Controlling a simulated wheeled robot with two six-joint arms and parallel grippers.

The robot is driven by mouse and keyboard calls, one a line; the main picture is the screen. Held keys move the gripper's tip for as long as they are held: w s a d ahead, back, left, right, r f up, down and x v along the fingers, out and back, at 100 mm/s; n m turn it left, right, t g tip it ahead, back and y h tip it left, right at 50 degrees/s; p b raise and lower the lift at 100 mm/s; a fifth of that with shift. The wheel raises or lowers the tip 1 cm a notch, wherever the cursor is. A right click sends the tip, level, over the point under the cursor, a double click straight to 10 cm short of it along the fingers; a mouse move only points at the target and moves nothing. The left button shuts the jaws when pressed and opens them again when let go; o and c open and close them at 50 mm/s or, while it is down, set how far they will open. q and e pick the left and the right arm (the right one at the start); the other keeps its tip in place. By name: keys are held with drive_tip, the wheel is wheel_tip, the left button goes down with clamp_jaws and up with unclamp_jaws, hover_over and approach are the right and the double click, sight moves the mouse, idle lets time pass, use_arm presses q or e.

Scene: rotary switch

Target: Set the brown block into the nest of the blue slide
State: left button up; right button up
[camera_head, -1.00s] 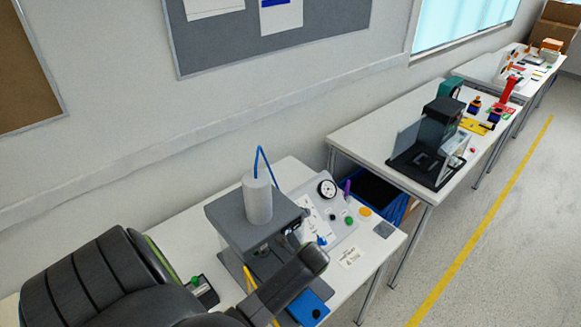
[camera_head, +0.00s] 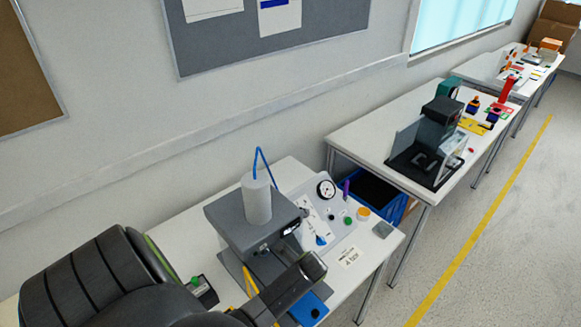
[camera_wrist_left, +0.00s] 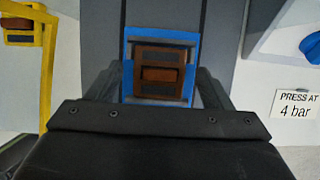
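The brown block (camera_wrist_left: 160,74) is over the nest of the blue slide (camera_wrist_left: 129,85) in the left wrist view, with blue showing around it. I cannot tell whether it sits fully down. My left gripper (camera_wrist_left: 157,78) is open, one dark finger on each side of the slide, apart from the block. In the head view the slide (camera_head: 314,307) shows at the front of the press, and my arm hides the block and the fingertips. My right gripper is not in view.
A grey press (camera_head: 257,220) with a blue hose stands above the slide. A control panel (camera_head: 327,216) with a gauge is at its right. A yellow frame (camera_wrist_left: 46,75) stands at the left in the wrist view. A "PRESS AT 4 bar" label (camera_wrist_left: 295,104) lies at the right.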

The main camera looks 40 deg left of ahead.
use_arm(q)
drive_tip(key=b+v, duration=0.1)
drive_tip(key=v, duration=1.1)
drive_tip(key=shift+r, duration=0.2)
drive_tip(key=shift+a, duration=0.1)
idle(0.3)
